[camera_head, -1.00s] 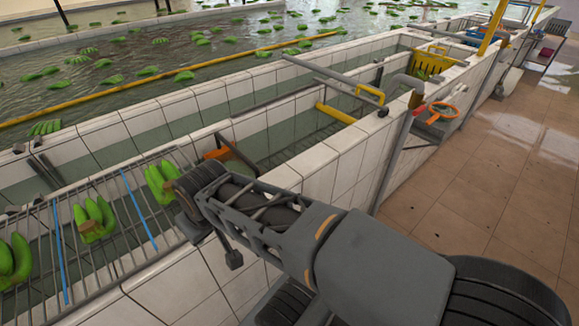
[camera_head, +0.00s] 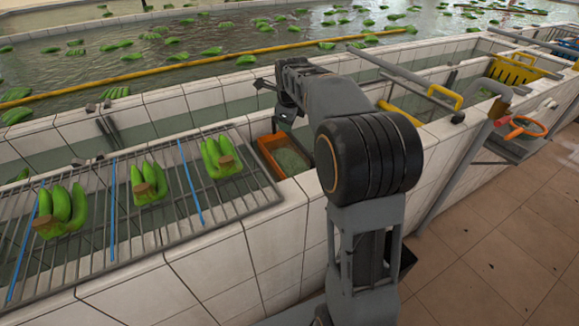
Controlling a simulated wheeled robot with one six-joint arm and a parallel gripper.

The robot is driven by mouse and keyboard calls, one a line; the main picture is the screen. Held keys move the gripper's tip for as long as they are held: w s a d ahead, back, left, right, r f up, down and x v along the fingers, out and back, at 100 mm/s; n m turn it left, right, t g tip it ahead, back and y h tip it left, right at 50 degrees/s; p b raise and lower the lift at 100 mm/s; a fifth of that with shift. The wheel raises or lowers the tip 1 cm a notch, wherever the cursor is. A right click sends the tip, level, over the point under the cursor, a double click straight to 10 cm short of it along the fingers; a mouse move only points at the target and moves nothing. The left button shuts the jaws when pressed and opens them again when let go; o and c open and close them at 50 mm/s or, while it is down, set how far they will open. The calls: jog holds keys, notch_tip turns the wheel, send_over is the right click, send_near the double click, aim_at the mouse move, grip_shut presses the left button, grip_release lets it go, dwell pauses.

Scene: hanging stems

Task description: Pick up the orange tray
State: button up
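The orange tray (camera_head: 267,158) sits low in the narrow channel just past the right end of the metal rack. Its orange rim and left wall show, with a grey-green inside. My arm covers part of the area to its right. My gripper (camera_head: 284,112) is at the far end of my arm, above and slightly beyond the tray in the picture. It looks apart from the tray. Its fingers are small and dark, so I cannot tell whether they are open.
A metal rack (camera_head: 95,258) with banana bunches (camera_head: 148,185) lies at left. White tiled walls (camera_head: 275,245) border the channel. A yellow-handled bar (camera_head: 410,75), a yellow crate (camera_head: 511,69) and an orange ring (camera_head: 526,127) are at right. The brown floor is open.

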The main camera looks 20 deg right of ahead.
jog(key=w+d+f+m+b, duration=0.1)
jog(key=w+d+f+m, duration=0.3)
jog(key=w+m, duration=0.3)
send_over(292, 135)
jog(key=s+a, duration=0.1)
jog(key=s, duration=0.1)
jog(key=shift+m, duration=0.4)
notch_tip(292, 135, down, 6)
jog(key=shift+a+f, duration=0.1)
jog(key=shift+f, duration=0.15)
jog(key=shift+d+p+x, duration=0.15)
jog(key=shift+p+x, duration=0.3)
jog(key=shift+x, duration=1.25)
jog(key=shift+d+p+x, duration=0.1)
jog(key=shift+p+x, duration=0.3)
jog(key=shift+x, duration=1.25)
grip_shut()
jog(key=shift+r, duration=0.1)
